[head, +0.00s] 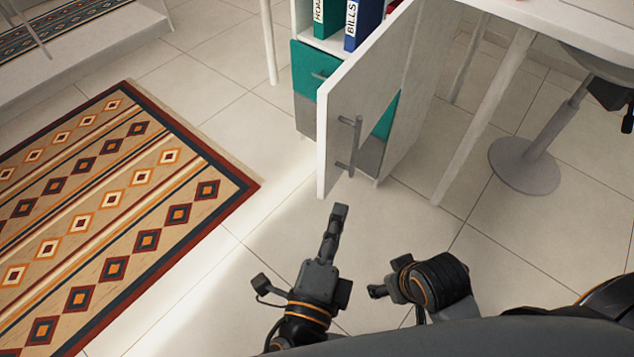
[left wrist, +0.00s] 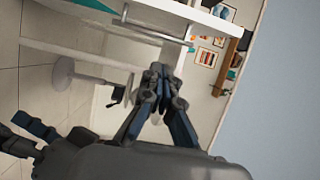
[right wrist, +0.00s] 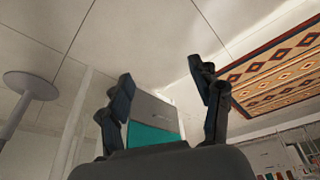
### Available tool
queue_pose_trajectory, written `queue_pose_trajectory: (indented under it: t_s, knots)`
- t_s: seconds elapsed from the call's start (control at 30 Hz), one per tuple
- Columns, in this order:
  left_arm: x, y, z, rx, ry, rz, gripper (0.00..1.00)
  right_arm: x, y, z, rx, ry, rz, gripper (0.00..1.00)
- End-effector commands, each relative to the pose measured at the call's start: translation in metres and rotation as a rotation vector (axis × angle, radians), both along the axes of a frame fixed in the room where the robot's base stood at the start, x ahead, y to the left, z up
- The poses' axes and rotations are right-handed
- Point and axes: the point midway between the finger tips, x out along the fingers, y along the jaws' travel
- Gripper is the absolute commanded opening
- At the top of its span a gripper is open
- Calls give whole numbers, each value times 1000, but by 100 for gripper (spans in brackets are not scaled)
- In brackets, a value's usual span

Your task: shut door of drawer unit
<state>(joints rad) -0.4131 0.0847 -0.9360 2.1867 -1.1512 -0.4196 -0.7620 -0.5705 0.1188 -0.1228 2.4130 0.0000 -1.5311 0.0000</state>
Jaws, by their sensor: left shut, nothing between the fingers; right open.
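The drawer unit (head: 307,117) stands under the white desk, with teal and grey drawer fronts. Its white door (head: 338,112) stands open, swung out toward me, with a grey bar handle (head: 353,147) on its face. Binders show on the shelf behind the door. My left gripper (head: 338,212) is shut and empty, just in front of the door's lower edge and apart from it. Its closed fingers show in the left wrist view (left wrist: 158,75). My right gripper (head: 375,291) is low and nearer my body. The right wrist view (right wrist: 163,80) shows its fingers spread, with the teal and grey unit beyond.
A patterned rug (head: 110,215) lies on the tiles at left. White desk legs (head: 485,115) stand right of the unit, and a chair with a round grey base (head: 524,166) is further right. The tiles in front of the door are clear.

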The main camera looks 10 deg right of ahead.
Motion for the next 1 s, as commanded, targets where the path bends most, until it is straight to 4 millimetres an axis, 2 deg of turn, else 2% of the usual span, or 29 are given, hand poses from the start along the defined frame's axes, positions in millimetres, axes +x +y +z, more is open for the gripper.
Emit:
queue_pose_trajectory:
  t_s: [0.17,0.3,0.5,0.7,1.0]
  knots:
    - [22,-12,4,-1,-4,1,0,3,0,-7,0,7,0,64]
    - [49,-27,3,-2,-3,0,0,4,1,-12,-1,7,1,64]
    - [86,-48,2,-2,-1,0,0,3,1,-6,1,1,0,64]
    - [105,-26,0,1,0,0,0,3,0,-11,-1,7,0,64]
    - [112,-18,0,-3,4,-1,0,4,0,-11,-1,6,0,64]
